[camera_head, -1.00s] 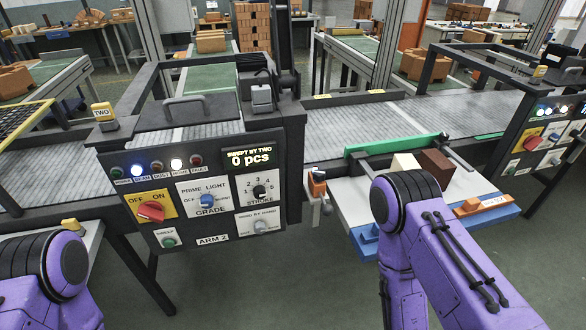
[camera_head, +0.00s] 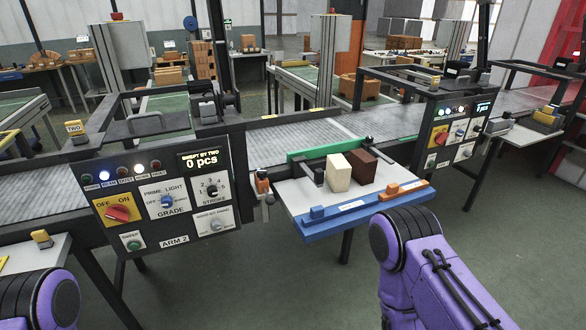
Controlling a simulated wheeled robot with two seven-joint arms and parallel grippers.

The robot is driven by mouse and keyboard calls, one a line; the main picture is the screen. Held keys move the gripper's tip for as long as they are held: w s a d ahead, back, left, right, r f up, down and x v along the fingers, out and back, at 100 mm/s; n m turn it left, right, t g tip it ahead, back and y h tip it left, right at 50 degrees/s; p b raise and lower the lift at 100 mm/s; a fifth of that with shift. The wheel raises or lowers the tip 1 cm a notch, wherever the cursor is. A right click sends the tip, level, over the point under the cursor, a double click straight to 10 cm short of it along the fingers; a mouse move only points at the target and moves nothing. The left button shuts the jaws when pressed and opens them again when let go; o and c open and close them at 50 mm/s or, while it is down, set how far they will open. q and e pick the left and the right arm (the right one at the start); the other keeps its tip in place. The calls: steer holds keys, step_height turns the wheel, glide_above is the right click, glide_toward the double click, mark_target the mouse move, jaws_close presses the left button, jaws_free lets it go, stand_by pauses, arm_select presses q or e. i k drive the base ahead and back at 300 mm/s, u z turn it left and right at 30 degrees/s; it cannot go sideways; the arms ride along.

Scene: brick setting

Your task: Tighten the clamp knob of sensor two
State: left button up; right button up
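A yellow block marked TWO (camera_head: 74,128) sits on the left end of the ARM 2 machine. A small orange device on a grey bracket (camera_head: 262,183) is fixed to the belt's near side, just right of the ARM 2 panel (camera_head: 165,200). Only purple links of my arms show, at the lower left and lower right; both grippers are out of view.
A white side table (camera_head: 300,200) with a blue front edge holds a cream block (camera_head: 338,172) and a brown block (camera_head: 362,166). A conveyor belt (camera_head: 300,138) runs behind it. A second panel (camera_head: 455,132) stands to the right. Open floor lies in front.

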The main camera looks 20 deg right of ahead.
mark_target(262, 173)
steer(key=z, duration=0.75)
steer(key=i, duration=0.45)
